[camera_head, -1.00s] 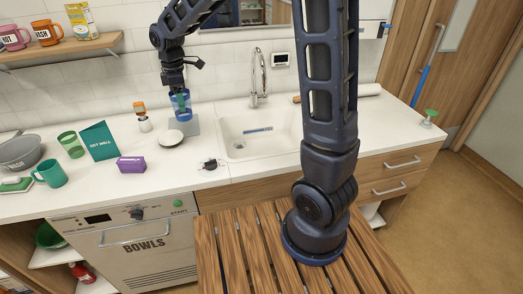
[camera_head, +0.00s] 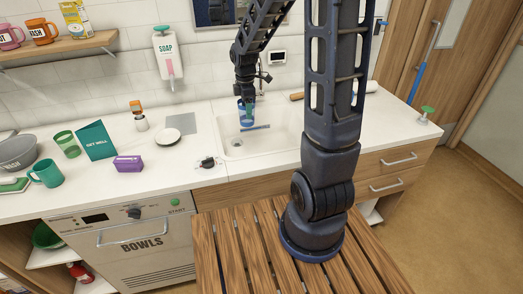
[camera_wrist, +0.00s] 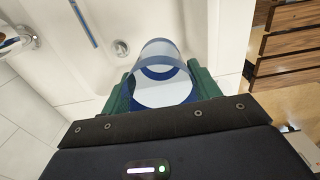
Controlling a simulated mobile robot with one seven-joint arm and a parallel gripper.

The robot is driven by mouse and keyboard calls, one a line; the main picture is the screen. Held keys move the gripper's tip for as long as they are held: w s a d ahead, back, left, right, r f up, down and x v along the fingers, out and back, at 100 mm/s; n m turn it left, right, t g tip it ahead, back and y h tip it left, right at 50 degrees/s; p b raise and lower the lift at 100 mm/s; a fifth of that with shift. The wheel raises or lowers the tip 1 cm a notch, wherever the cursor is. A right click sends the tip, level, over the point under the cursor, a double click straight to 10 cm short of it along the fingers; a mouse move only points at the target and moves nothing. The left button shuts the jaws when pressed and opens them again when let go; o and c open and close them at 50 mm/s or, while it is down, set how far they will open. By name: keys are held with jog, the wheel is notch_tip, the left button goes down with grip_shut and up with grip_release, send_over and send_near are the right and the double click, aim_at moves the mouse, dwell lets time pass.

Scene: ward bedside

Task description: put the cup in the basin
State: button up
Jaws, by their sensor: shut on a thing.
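The cup (camera_head: 247,114) is clear blue with darker blue bands, and it also shows in the wrist view (camera_wrist: 160,92). My gripper (camera_head: 246,100) is shut on it, with a green finger pad on each side in the wrist view (camera_wrist: 158,98). The white sink basin (camera_head: 288,118) is set into the counter. In both views the cup appears above the basin's left part, held up and apart from its floor. The drain (camera_wrist: 121,48) and a blue stick (camera_wrist: 83,22) show in the basin in the wrist view. My arm hides part of the basin's right side.
A soap dispenser (camera_head: 166,52) hangs on the wall. My forearm hides most of the tap.

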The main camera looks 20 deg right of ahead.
notch_tip(320, 180, down, 20)
jog(key=shift+d+f, duration=0.1)
dwell(0.7)
jog(key=o, duration=1)
